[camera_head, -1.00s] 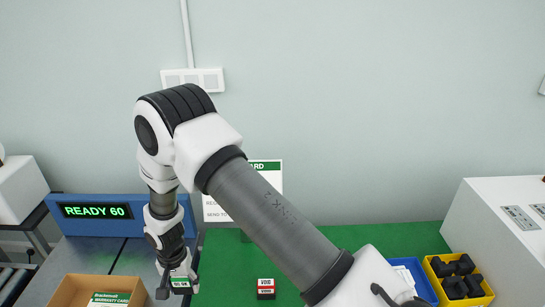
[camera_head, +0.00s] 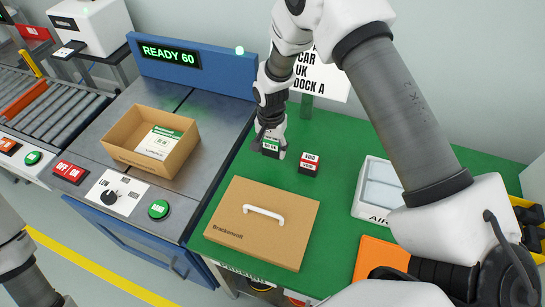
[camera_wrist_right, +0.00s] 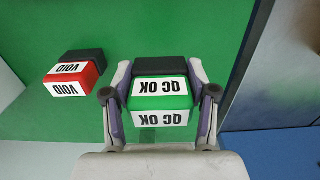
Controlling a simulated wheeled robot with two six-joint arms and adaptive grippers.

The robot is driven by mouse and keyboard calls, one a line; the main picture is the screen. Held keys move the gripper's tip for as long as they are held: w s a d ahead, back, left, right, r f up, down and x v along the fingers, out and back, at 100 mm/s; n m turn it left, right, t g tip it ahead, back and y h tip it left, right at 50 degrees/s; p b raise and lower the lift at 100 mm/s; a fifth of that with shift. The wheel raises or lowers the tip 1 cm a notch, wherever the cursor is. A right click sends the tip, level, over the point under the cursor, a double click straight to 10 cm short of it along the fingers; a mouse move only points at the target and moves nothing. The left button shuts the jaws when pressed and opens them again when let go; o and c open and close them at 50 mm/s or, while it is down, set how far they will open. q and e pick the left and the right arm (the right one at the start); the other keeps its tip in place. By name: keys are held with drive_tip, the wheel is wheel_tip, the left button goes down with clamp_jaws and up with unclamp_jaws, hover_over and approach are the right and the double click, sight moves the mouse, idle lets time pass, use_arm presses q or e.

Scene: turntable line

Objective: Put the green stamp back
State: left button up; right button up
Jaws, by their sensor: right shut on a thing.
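The green stamp (camera_wrist_right: 159,94), labelled "QC OK", has a black part and a green part with white labels. In the right wrist view it sits between the two fingers of my right gripper (camera_wrist_right: 159,108), which touch its sides. In the head view the green stamp (camera_head: 271,146) is at the left back of the green mat (camera_head: 335,150), low at the mat surface; I cannot tell whether it touches the mat. My right gripper (camera_head: 269,137) is shut on it. A grey-white arm part shows at the lower left, but my left gripper is out of view.
A closed cardboard box (camera_head: 262,222) lies in front. An open carton (camera_head: 151,141) with a card stands left on the grey table. A sign stands behind.

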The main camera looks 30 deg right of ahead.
sight(271, 156)
wheel_tip(271, 156, down, 4)
drive_tip(key=shift+f+p, duration=0.1)
drive_tip(key=shift+p, duration=0.25)
drive_tip(key=shift+f, duration=0.3)
drive_tip(key=o, duration=0.9)
drive_tip(key=shift+r, duration=0.3)
wheel_tip(271, 156, up, 12)
drive_tip(key=shift+f+b, duration=0.15)
drive_tip(key=shift+b, duration=0.9)
